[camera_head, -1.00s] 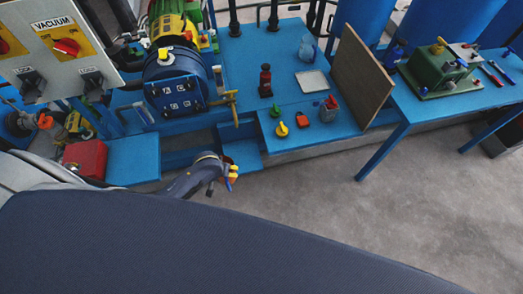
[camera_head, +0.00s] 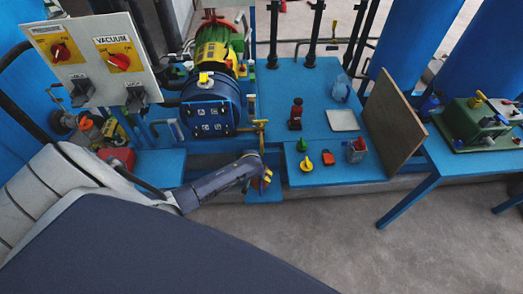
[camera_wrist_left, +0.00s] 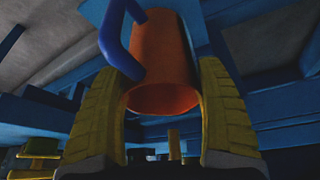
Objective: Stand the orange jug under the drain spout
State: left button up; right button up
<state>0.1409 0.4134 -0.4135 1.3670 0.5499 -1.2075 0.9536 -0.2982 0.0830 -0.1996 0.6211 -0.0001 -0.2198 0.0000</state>
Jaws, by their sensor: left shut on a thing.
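The orange jug (camera_wrist_left: 163,55) with a blue handle (camera_wrist_left: 115,35) fills the middle of the left wrist view, between two yellow ribbed fingers. My left gripper (camera_wrist_left: 165,115) is shut on it. In the head view my left gripper (camera_head: 266,178) is low over the small blue step (camera_head: 264,196), just below the brass drain spout (camera_head: 262,132) at the right of the dark blue autoclave drum (camera_head: 210,112). The jug is mostly hidden there, so I cannot tell whether it touches the step. My right gripper is not in view.
The blue bench to the right holds a yellow knob (camera_head: 306,164), a red block (camera_head: 328,157), a grey-red pot (camera_head: 355,149) and a dark red bottle (camera_head: 296,114). A brown board (camera_head: 394,122) stands upright further right. The front floor (camera_head: 330,230) is clear.

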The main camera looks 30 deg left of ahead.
pick_arm(q)
jog(key=shift+w+a, duration=0.25)
jog(key=shift+w, duration=0.65)
jog(key=shift+w+a, duration=0.2)
jog(key=shift+w, duration=0.65)
jog(key=shift+x, duration=1.1)
jog(key=shift+f, duration=0.75)
jog(key=o, duration=1.6)
jog(key=shift+f, duration=0.1)
